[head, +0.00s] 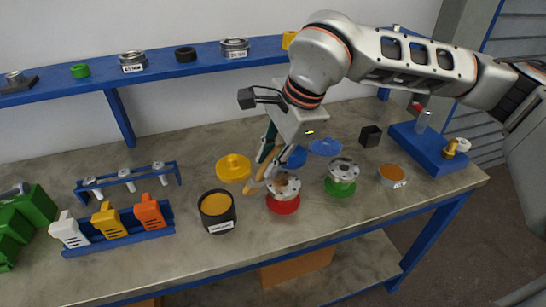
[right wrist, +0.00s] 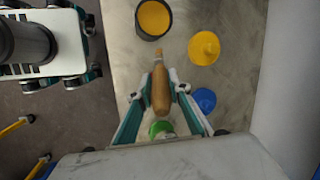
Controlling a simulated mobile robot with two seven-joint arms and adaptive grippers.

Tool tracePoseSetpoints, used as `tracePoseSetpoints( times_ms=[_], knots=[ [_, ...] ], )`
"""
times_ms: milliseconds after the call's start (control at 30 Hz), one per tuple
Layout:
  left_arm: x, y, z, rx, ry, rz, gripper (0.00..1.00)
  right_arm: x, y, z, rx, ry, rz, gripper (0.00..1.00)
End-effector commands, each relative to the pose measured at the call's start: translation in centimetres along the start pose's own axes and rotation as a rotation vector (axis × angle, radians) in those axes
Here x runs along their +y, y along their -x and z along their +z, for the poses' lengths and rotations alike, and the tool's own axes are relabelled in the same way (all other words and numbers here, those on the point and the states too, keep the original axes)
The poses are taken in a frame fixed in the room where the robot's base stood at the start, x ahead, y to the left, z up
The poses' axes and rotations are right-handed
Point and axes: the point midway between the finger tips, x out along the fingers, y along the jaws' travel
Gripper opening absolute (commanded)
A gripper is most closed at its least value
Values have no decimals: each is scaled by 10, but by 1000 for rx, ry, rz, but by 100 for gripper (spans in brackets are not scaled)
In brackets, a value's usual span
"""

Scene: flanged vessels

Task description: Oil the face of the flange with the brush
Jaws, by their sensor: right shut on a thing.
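My right gripper (head: 261,176) is shut on the wooden handle of the brush (right wrist: 161,90), which also shows in the head view (head: 249,187). The brush hangs tilted above the bench, its bristle end near the black pot (head: 232,219) of yellow oil. The pot also shows in the right wrist view (right wrist: 153,18). A metal flange (head: 284,184) stands on a red base just right of the brush. A second metal flange (head: 343,168) stands on a green base further right. Contact between bristles and any surface cannot be made out. My left gripper is not in view.
A yellow lid (head: 233,168) and a blue lid (head: 325,146) lie behind. A shallow orange-filled dish (head: 393,176) and a blue stand (head: 437,158) are at right. A blue rack (head: 120,232) with coloured pieces is at left. A blue shelf (head: 208,52) runs along the wall.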

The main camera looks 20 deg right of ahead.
Motion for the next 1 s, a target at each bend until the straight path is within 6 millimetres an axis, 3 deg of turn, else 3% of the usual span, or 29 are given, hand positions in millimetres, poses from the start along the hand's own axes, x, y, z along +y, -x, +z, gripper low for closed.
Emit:
tracePoseSetpoints(
  times_ms=[133, 367, 700, 1000],
  knots=[
    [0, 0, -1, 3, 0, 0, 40, 0, -5, 2, 0, 1, 0, 0],
    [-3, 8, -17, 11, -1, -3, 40, -13, 41, 16, -1, 4, -5, 0],
    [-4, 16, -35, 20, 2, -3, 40, -18, 68, 28, -1, 5, 0, 0],
    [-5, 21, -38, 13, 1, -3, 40, -22, 84, 36, -2, 7, 1, 0]
  ],
)
